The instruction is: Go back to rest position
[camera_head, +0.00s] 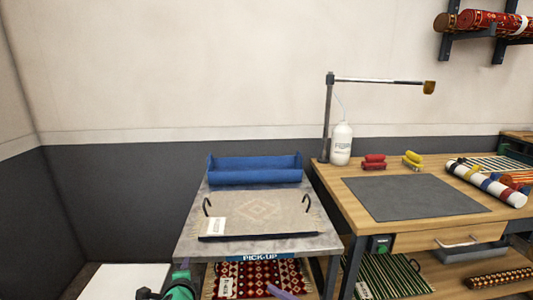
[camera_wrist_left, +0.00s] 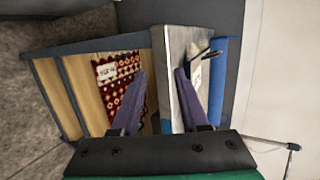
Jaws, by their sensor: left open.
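My left gripper (camera_head: 228,279) shows at the bottom of the head view, in front of the pick-up table. Its green body and purple fingers are only partly in frame. In the left wrist view the two purple fingers of the left gripper (camera_wrist_left: 160,72) stand apart with nothing held between them. The table's front edge (camera_wrist_left: 172,95) lies beyond the gap.
The pick-up table (camera_head: 190,240) holds a handled tray with a folded pale rug (camera_head: 265,208) and a blue bin (camera_head: 255,177). A red patterned rug (camera_head: 262,277) lies on its lower shelf. A wooden workbench (camera_head: 340,205) with a grey mat (camera_head: 410,198) stands right.

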